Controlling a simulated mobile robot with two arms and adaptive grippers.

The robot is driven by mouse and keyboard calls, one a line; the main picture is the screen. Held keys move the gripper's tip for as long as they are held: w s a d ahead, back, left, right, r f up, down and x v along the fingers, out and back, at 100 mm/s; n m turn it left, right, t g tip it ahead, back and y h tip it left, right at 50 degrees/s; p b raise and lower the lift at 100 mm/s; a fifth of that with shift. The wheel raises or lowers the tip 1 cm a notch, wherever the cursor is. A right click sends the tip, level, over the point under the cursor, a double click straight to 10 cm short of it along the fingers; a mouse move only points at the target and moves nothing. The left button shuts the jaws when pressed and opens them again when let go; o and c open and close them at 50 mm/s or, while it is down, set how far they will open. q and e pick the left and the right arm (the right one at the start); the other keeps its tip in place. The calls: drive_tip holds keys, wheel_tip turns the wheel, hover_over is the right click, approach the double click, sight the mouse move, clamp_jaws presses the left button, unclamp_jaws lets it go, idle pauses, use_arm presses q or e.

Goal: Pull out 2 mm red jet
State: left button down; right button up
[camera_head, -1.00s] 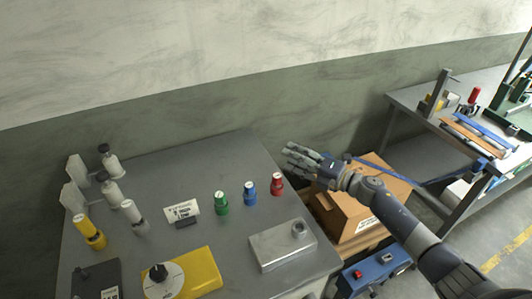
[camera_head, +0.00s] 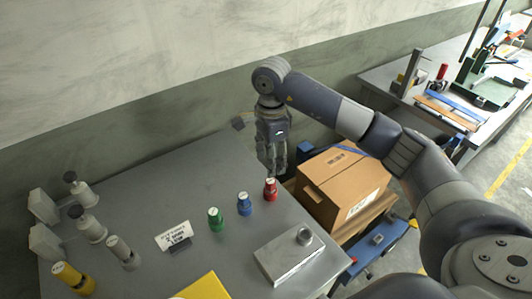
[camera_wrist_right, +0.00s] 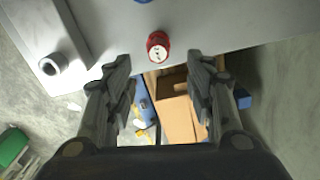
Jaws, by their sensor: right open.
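The red jet (camera_head: 270,190) stands upright on the grey table near its right edge, at the end of a row with a blue jet (camera_head: 244,204) and a green jet (camera_head: 215,219). My right gripper (camera_head: 277,168) points down just behind the red jet in the head view. In the right wrist view the red jet (camera_wrist_right: 158,46) lies ahead, beyond the open fingertips (camera_wrist_right: 163,72) and apart from them. Nothing is between the fingers. The left gripper is not in view.
A metal block with a round socket (camera_head: 285,258) sits at the table's front right. A label sign (camera_head: 174,236) stands left of the green jet. A cardboard box (camera_head: 343,185) is beside the table on the right. Grey-white bottles (camera_head: 90,228) stand at the left.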

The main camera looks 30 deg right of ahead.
sight(270, 181)
drive_tip(key=f, duration=0.1)
drive_tip(key=f+p, duration=0.1)
drive_tip(key=f, duration=0.2)
drive_tip(key=shift+s+f+p, duration=0.1)
drive_tip(key=shift+s+p, duration=0.2)
drive_tip(key=shift+s, duration=0.05)
drive_tip(key=f, duration=0.2)
drive_tip(key=f+p, duration=0.1)
drive_tip(key=f, duration=0.2)
drive_tip(key=shift+w+f, duration=0.2)
drive_tip(key=shift+f, duration=0.15)
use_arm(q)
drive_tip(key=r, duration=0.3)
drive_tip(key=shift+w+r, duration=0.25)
use_arm(e)
drive_tip(key=shift+c, duration=0.4)
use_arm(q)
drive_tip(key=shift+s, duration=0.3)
use_arm(e)
drive_tip(key=c, duration=1.1)
